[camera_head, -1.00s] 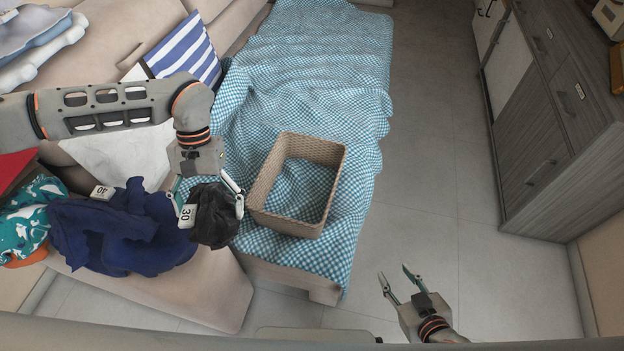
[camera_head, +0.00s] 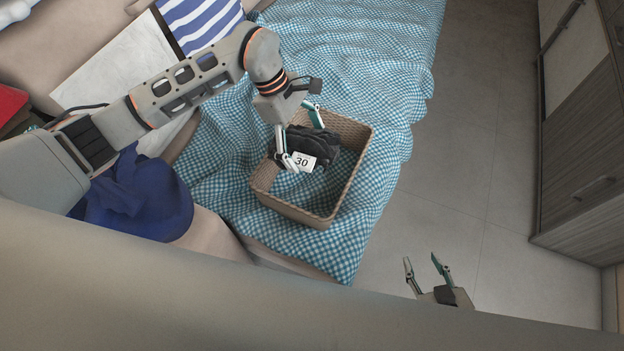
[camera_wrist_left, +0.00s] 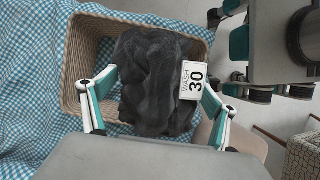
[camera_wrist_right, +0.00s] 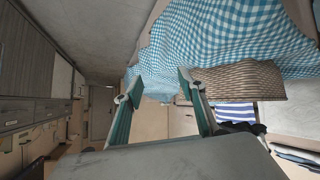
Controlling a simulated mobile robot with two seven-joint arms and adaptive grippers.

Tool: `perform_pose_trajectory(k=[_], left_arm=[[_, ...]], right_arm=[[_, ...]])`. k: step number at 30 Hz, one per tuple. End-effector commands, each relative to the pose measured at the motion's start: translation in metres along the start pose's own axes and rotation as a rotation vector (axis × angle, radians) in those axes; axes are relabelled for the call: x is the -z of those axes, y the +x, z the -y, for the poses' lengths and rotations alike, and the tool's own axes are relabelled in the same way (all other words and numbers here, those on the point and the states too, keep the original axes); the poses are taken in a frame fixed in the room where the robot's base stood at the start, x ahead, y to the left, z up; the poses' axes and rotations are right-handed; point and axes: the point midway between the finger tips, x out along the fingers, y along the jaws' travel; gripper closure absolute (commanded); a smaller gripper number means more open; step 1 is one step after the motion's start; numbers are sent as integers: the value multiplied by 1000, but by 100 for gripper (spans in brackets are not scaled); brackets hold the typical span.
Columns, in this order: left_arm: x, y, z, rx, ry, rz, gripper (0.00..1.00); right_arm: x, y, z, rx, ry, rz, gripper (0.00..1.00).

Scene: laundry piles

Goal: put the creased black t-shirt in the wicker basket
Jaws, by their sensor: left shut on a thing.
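The creased black t-shirt (camera_head: 318,143) is a crumpled dark bundle with a white tag reading 30. My left gripper (camera_head: 300,141) is shut on it, over the wicker basket (camera_head: 357,183). In the left wrist view the shirt (camera_wrist_left: 152,85) hangs between the fingers (camera_wrist_left: 158,108), with the basket (camera_wrist_left: 78,62) behind it. Whether the shirt touches the basket floor I cannot tell. The basket is tan, open-topped and otherwise shows only blue checked cloth inside. My right gripper (camera_head: 427,277) is open and empty, low over the floor; it shows in the right wrist view (camera_wrist_right: 158,95).
The basket stands on a blue checked bedspread (camera_head: 388,60). A dark blue garment (camera_head: 140,200) lies at left, partly behind my left arm. A striped pillow (camera_head: 200,22) is at the back. Bare floor (camera_head: 485,150) and a grey cabinet (camera_head: 585,140) are at right.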

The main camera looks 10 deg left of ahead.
Motion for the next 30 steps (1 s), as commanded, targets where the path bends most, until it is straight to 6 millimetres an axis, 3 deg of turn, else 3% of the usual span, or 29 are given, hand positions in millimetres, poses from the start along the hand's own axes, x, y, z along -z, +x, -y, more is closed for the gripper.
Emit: perform_pose_trajectory(k=[15,24,30], left_arm=[[46,117,4,10,-3,6,38],[58,140,2,4,1,2,38],[66,163,4,9,-2,5,38]], right_arm=[[-18,6,5,6,-2,15,60],[3,10,0,3,-12,-26,60],[-8,12,4,12,-14,-11,60]])
